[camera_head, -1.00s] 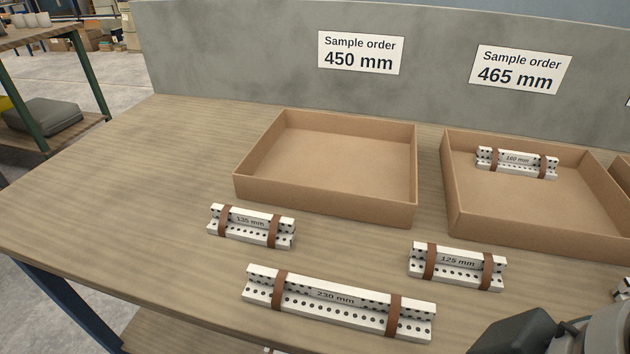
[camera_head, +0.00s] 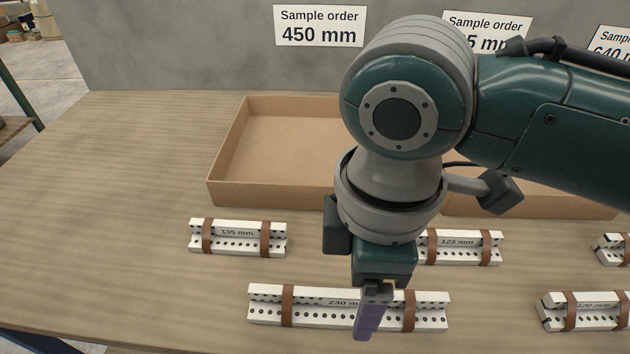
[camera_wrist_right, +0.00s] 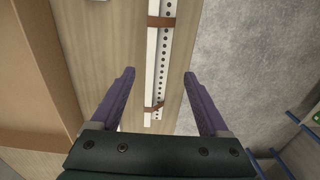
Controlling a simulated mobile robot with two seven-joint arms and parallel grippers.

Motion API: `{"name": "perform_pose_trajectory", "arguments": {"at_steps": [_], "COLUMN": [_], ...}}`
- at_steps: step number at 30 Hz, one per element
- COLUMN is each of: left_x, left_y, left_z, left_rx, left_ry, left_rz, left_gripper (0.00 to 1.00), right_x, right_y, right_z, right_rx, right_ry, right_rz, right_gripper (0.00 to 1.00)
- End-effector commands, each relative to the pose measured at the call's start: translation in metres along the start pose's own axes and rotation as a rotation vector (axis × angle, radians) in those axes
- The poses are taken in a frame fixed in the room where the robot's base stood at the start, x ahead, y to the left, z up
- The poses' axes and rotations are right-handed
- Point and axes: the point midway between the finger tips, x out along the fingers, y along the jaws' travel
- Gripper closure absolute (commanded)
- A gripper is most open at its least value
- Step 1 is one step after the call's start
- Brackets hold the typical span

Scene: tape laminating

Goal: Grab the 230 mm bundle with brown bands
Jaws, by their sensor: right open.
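The 230 mm bundle (camera_head: 335,314), white perforated bars with two brown bands, lies on the table near its front edge. My right gripper (camera_head: 370,318) is above its middle and hides part of its label. In the right wrist view the gripper (camera_wrist_right: 158,85) is open, its purple fingers apart on either side of the bundle (camera_wrist_right: 158,65), with nothing held. I cannot tell how high the fingertips are above the bundle. My left gripper is not in view.
The 135 mm bundle (camera_head: 238,239), 125 mm bundle (camera_head: 462,247) and another bundle (camera_head: 590,312) lie nearby. An open cardboard box (camera_head: 265,190) stands behind, below the 450 mm sign (camera_head: 318,26). My right arm covers much of the boxes. The table's left side is clear.

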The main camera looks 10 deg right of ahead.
Motion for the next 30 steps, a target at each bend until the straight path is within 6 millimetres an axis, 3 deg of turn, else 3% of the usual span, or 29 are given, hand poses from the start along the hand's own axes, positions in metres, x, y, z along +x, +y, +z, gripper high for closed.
{"name": "perform_pose_trajectory", "arguments": {"at_steps": [7, 17, 30], "left_x": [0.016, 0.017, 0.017], "left_y": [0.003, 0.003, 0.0], "left_z": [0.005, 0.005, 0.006], "left_rx": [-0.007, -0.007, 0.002], "left_ry": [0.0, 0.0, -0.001], "left_rz": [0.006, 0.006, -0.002], "left_gripper": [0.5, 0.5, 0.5], "right_x": [0.04, 0.047, 0.046], "right_y": [0.002, 0.003, 0.003], "right_z": [-0.009, -0.009, -0.009], "right_rx": [0.001, 0.0, 0.0], "right_ry": [-0.002, 0.0, 0.0], "right_rz": [-0.002, 0.001, 0.001], "right_gripper": [0.21, 0.21, 0.7]}}
